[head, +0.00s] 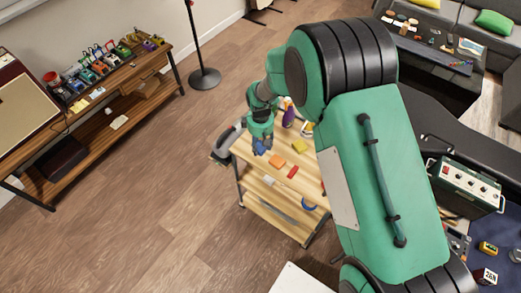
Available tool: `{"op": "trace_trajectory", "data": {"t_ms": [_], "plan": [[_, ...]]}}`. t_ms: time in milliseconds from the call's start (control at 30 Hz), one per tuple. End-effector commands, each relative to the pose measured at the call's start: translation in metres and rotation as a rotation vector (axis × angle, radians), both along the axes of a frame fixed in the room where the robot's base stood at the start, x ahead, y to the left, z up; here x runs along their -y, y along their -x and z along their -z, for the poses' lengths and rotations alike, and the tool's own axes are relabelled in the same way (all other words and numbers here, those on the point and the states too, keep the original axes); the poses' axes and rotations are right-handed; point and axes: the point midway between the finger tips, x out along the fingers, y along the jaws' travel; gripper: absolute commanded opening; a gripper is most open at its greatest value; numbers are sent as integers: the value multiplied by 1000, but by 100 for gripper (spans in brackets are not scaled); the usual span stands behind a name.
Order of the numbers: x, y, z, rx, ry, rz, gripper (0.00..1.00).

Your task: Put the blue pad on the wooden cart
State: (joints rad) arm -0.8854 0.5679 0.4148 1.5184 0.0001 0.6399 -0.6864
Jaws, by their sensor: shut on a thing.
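The wooden cart (254,165) stands in the middle of the head view, with a pale wooden top and a lower shelf. My gripper (266,142) points down over the far left part of its top. A small blue thing, which looks like the blue pad (259,148), shows at the fingertips, and my gripper is shut on it. The fingers are small and partly hidden in this view. I cannot tell whether the pad touches the cart top or is held just above it.
On the cart top lie an orange block (299,145), a red block (292,172), a pale piece (269,180) and a purple item (289,115). A grey curved holder (228,138) is at its left edge. My arm hides the cart's right side. A pedal bench (150,88) stands left.

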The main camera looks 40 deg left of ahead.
Motion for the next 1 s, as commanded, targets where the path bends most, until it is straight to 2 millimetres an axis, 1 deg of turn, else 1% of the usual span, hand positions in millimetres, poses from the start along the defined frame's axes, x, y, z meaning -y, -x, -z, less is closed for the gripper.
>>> {"op": "trace_trajectory", "data": {"t_ms": [133, 300, 400, 867, 900, 1000], "plan": [[0, 0, 7, -1, 1, 0, 31], [0, 0, 27, -1, 1, 0, 31], [0, 0, 34, -1, 1, 0, 31], [0, 0, 38, 0, 0, 0, 31], [0, 0, 38, 0, 0, 0, 47], [0, 0, 38, 0, 0, 0, 64]]}}
